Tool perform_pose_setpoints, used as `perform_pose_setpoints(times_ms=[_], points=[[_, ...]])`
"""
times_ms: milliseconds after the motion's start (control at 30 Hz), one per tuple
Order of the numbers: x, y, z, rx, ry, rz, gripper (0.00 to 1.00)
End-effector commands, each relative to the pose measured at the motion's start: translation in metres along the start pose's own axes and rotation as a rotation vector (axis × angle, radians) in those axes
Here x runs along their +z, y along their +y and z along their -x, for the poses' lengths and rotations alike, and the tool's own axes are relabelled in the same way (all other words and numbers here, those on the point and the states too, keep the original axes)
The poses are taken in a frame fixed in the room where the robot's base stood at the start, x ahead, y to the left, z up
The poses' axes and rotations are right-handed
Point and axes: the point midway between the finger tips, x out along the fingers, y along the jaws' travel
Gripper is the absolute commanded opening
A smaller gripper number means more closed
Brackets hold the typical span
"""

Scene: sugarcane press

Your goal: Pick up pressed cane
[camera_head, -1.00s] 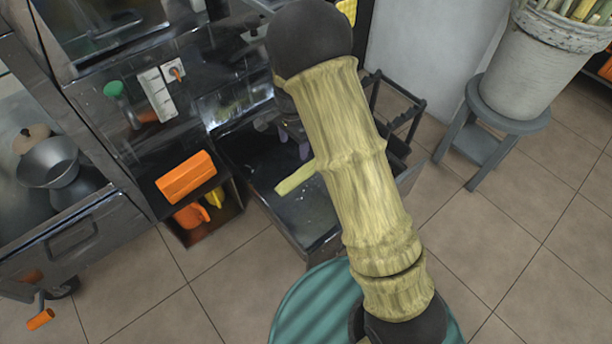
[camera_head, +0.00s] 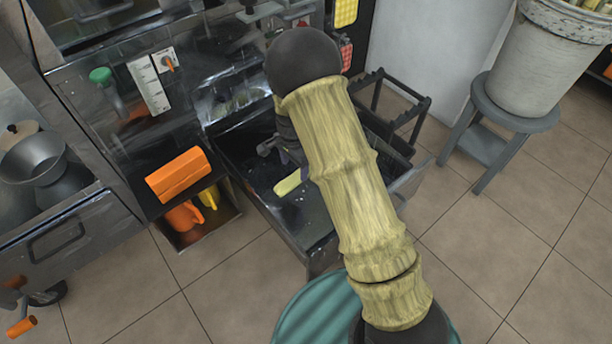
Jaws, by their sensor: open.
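The pressed cane (camera_head: 288,183) is a flat pale yellow-green strip. It lies in the open dark metal tray (camera_head: 300,215) at the front of the press. Its right end is hidden behind my arm. My gripper (camera_head: 276,154) shows in part as a small dark shape beyond my arm, above the back of the tray and just behind the cane. It is open, and the cane appears apart from it. My large forearm covers much of the tray's right side.
The press body (camera_head: 150,110) with a green button and orange switch stands to the left. An orange block (camera_head: 179,175) juts out beside the tray. A black rack (camera_head: 395,105) and a grey stool (camera_head: 505,120) with a bucket of cane (camera_head: 540,65) stand right. A teal ridged lid (camera_head: 315,310) is in front.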

Motion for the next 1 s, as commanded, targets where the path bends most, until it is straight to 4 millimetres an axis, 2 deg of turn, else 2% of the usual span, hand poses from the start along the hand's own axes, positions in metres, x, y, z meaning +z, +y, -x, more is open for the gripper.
perform_pose_setpoints(times_ms=[67,467,900,1000], points=[[0.0,0.0,-0.009,0.0,0.0,0.0,0.65],[0.0,-0.001,-0.011,-0.001,0.0,0.0,0.65],[0.002,-0.008,-0.058,0.0,0.0,0.0,0.65],[0.002,-0.008,-0.061,-0.001,0.0,0.0,0.65]])
